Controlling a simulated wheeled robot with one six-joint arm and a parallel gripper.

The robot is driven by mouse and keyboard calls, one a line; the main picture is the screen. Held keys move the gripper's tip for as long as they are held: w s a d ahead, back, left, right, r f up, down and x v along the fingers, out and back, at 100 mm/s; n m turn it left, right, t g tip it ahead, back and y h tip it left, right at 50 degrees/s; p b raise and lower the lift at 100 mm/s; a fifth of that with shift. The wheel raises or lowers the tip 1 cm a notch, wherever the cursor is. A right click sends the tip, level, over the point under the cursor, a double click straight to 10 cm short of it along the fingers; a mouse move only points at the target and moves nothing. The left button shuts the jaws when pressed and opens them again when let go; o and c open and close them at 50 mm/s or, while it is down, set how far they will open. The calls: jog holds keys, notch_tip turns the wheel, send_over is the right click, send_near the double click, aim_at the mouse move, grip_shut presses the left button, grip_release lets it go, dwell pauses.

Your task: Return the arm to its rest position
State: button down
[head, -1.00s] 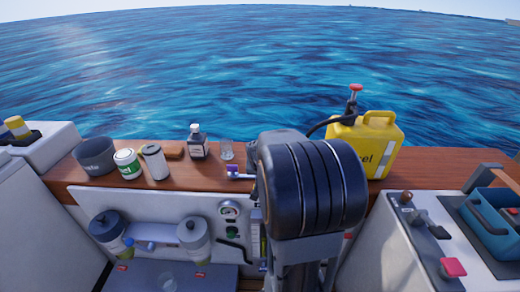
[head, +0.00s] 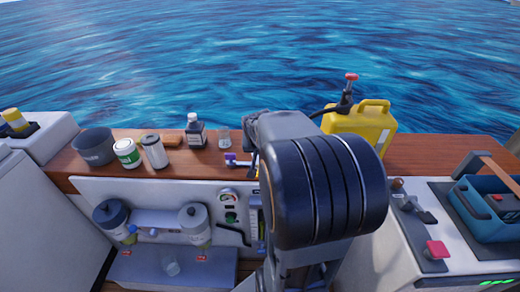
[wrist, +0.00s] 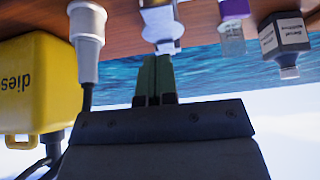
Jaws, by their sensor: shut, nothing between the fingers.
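My arm stands in the middle of the head view, with its large dark ribbed joint toward the camera. This joint hides my gripper there. In the wrist view, my gripper (wrist: 153,75) shows two greenish fingers side by side, shut with nothing between them. The wrist picture is upside down, with the wooden ledge at its top and sky below. The fingers point toward the ledge, near a pale object (wrist: 160,22) I cannot identify. I cannot tell whether they touch it.
A yellow jug (head: 372,128) with a pump and hose stands behind my arm. A grey tub (head: 95,148), green-white can (head: 127,153), dark bottle (head: 196,135) and clear glass (head: 224,139) stand on the wooden ledge (head: 430,155). A blue toolbox (head: 482,215) is at right.

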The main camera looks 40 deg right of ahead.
jog(key=v, duration=0.6)
jog(key=shift+s+a, duration=0.35)
